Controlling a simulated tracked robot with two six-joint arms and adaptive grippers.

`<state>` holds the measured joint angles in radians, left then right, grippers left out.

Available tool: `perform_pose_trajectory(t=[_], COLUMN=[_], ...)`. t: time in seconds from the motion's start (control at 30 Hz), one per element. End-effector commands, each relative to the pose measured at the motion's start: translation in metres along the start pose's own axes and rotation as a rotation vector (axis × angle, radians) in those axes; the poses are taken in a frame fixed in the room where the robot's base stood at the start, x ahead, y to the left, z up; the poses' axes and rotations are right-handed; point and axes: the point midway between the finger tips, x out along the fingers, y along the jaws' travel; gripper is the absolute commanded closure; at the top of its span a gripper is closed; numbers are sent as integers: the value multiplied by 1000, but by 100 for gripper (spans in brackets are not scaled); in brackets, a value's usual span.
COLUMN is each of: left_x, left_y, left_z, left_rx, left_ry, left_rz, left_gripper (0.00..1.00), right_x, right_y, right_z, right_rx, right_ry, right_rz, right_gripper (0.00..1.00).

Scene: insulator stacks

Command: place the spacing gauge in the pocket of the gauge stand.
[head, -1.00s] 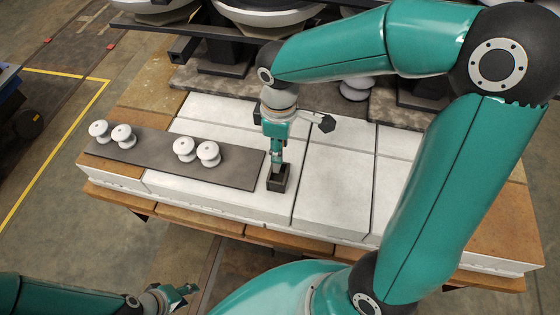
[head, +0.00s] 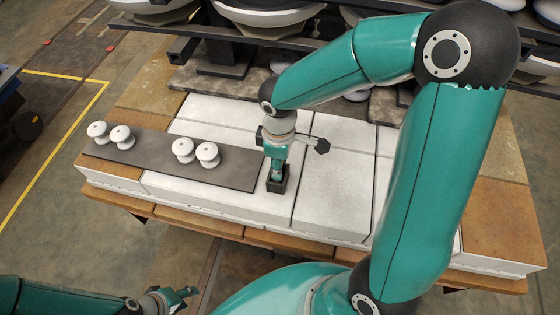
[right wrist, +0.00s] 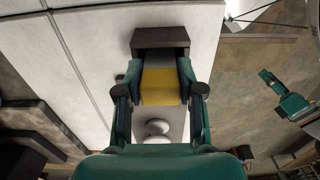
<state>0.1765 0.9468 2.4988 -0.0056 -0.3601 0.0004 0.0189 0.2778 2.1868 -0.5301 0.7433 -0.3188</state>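The gauge stand is a small dark box (head: 277,186) on the white table top, just right of the dark strip's end; it shows at the top of the right wrist view (right wrist: 160,38). The spacing gauge, a grey and yellow block (right wrist: 160,88), is between the fingers of my right gripper (right wrist: 160,82), which looks shut on it. Its far end meets the stand's opening; how deep it sits is hidden. In the head view my right gripper (head: 276,173) points down at the stand and hides most of the gauge. My left gripper (head: 183,296) is low, off the table, seemingly open and empty.
A dark strip (head: 228,174) carries several white insulators (head: 183,150) to the left of the stand. The white table top (head: 335,180) right of the stand is clear. Dark racks with large insulators stand behind the table.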

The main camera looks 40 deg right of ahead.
Motion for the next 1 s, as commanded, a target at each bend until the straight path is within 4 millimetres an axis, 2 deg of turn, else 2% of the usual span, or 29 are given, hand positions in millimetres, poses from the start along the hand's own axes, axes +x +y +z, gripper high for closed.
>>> perform_pose_trajectory(t=[0.03, 0.13, 0.43, 0.57, 0.77, 1.0], left_x=[0, 0, -1, -3, -6, -10], left_y=[0, 0, 0, 1, 2, 3], left_z=[0, 0, 0, 0, 0, 0], left_rx=[0, 0, 0, 0, 0, 0], left_ry=[0, 0, 0, 0, 0, 0], left_rz=[0, 0, 0, 0, 0, 0], left_gripper=[60, 60, 60, 60, 60, 60], right_x=[0, 0, -1, -7, -39, -88], right_y=[0, 0, 0, 0, 0, 0], right_z=[0, 0, 0, -1, -1, -2], right_rx=[0, -1, -1, -1, -1, 0], right_ry=[0, 0, 0, 1, 4, 4], right_rz=[0, 0, 0, 1, 3, 3], right_gripper=[53, 38, 38, 38, 38, 38])
